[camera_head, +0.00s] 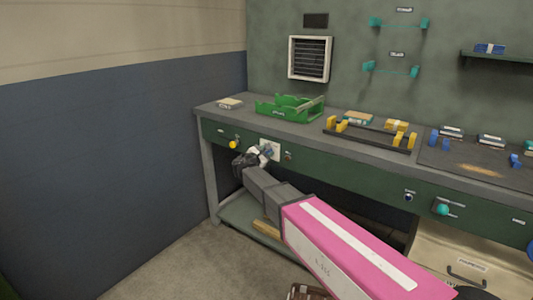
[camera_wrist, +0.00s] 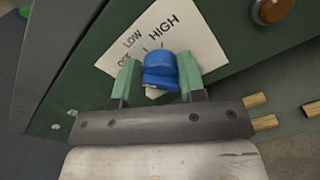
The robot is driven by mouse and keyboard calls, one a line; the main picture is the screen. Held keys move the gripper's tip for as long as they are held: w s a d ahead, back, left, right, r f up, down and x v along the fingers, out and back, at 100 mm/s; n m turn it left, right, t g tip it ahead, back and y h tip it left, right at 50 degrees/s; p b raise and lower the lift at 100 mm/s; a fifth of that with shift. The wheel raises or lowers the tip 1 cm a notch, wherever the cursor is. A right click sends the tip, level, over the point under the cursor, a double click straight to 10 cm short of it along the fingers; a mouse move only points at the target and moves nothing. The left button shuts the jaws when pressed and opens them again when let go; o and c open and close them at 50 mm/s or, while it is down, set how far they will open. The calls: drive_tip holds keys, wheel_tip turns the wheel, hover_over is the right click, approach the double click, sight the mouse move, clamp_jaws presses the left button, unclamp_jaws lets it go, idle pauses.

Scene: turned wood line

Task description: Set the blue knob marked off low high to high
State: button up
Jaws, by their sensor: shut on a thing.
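The blue knob (camera_wrist: 160,70) sits on a white plate (camera_wrist: 188,30) marked OFF, LOW and HIGH, best seen in the wrist view. My gripper (camera_wrist: 158,78) has its two green fingers on either side of the knob and is shut on it. A pale bit shows below the knob. HIGH is printed above and to the right of the knob, LOW and OFF above and to the left. Which mark the knob points at I cannot tell. In the head view, my gripper (camera_head: 262,154) is at the plate (camera_head: 276,148) on the bench front and mostly hides the knob.
An orange-brown round button (camera_wrist: 272,10) is beside the plate. A yellow knob (camera_head: 233,144) is left of it on the green bench front. A teal knob (camera_head: 441,209) is farther right. A green tray (camera_head: 290,108) and a dark rack (camera_head: 370,137) stand on the bench top.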

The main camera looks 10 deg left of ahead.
drive_tip(key=m, duration=0.4)
drive_tip(key=shift+m, duration=0.3)
drive_tip(key=m, duration=0.3)
drive_tip(key=shift+d+f+m, duration=0.1)
drive_tip(key=shift+m, duration=0.3)
drive_tip(key=m, duration=0.3)
drive_tip(key=shift+f, duration=0.1)
drive_tip(key=shift+s+m, duration=0.1)
drive_tip(key=shift+m, duration=2)
drive_tip(key=o, duration=0.9)
drive_tip(key=shift+s, duration=0.1)
drive_tip(key=v, duration=1)
drive_tip(key=shift+s, duration=0.3)
